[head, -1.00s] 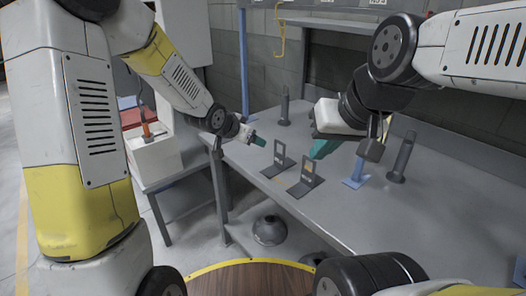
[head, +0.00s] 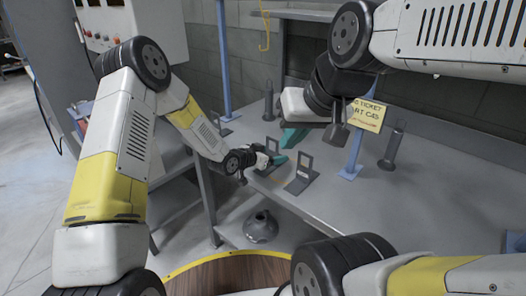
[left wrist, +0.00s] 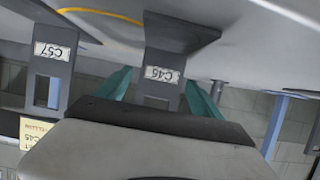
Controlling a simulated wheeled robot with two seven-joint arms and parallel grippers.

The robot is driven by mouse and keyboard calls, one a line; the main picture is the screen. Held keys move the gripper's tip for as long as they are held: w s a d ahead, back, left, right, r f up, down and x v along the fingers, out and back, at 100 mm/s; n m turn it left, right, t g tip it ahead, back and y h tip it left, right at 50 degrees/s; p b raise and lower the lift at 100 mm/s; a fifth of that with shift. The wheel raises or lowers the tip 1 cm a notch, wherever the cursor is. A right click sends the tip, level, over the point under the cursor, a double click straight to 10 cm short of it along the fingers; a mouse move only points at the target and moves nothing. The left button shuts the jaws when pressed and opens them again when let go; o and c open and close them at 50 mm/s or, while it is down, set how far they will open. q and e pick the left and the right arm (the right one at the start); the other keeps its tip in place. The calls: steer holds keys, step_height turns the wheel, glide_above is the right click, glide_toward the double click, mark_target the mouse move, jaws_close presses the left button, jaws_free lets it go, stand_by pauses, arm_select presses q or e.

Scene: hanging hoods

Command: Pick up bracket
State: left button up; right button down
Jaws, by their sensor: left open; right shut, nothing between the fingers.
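Two dark grey brackets with flat bases and windowed upright plates stand on the grey bench. One bracket (head: 303,166) is to the right in the head view; the other bracket (head: 272,146) is partly hidden behind my left gripper (head: 279,160). The left wrist view is upside down. It shows a bracket labelled C45 or C46 (left wrist: 163,73) between my open left teal fingers (left wrist: 155,90), not visibly clamped. A bracket labelled C57 (left wrist: 51,52) stands beside it, outside the fingers. My right gripper (head: 293,136) is shut and empty above the bench, beyond the brackets and partly hidden.
A yellow ticket sign (head: 369,115) is by a blue post (head: 353,160). Dark cylindrical posts (head: 392,150) stand to the right and at the back (head: 268,102). Another dark frame (head: 222,121) is at the left. A grey round object (head: 261,227) is below the bench (head: 420,200).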

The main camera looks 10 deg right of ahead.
arm_select(q)
steer(key=shift+x, duration=1.35)
steer(key=shift+r, duration=0.1)
jaws_close()
